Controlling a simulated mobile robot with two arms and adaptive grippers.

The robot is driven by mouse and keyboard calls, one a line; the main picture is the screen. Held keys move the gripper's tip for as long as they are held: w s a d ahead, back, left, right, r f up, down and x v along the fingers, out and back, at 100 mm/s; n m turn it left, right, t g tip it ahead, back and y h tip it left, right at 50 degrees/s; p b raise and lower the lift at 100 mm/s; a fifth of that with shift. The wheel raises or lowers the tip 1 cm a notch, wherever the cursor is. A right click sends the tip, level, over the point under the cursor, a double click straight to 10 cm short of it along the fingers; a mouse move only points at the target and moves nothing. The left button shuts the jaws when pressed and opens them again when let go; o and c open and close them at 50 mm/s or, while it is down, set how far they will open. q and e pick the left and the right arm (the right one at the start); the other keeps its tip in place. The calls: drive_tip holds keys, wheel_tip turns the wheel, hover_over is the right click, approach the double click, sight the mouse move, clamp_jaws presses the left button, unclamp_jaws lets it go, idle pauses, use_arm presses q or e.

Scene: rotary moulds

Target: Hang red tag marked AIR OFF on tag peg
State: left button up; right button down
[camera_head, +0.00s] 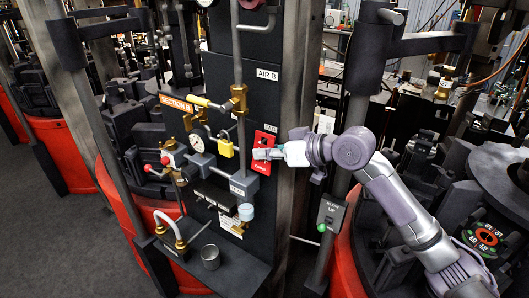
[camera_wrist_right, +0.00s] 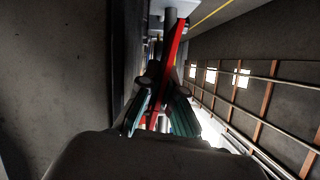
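The red tag (camera_head: 262,142) is upright against the dark panel, just below a small label reading TAG (camera_head: 270,128). The middle of its face is covered by my right gripper (camera_head: 268,154), which comes in from the right. In the right wrist view the red tag (camera_wrist_right: 178,48) shows edge-on as a thin red strip between the fingers of my right gripper (camera_wrist_right: 164,88). The fingers look closed on it from both sides. The tag peg is hidden, so I cannot tell whether the tag is on it. My left gripper is not in view.
The panel carries a gauge (camera_head: 197,144), a yellow padlock (camera_head: 225,148), a brass valve (camera_head: 239,100) and an AIR B label (camera_head: 267,74). A metal cup (camera_head: 210,257) stands on the ledge below. A grey post (camera_head: 300,70) rises right beside the panel.

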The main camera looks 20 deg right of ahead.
drive_tip(key=c, duration=1.2)
unclamp_jaws()
drive_tip(key=shift+c, duration=0.2)
drive_tip(key=shift+s+r, duration=0.1)
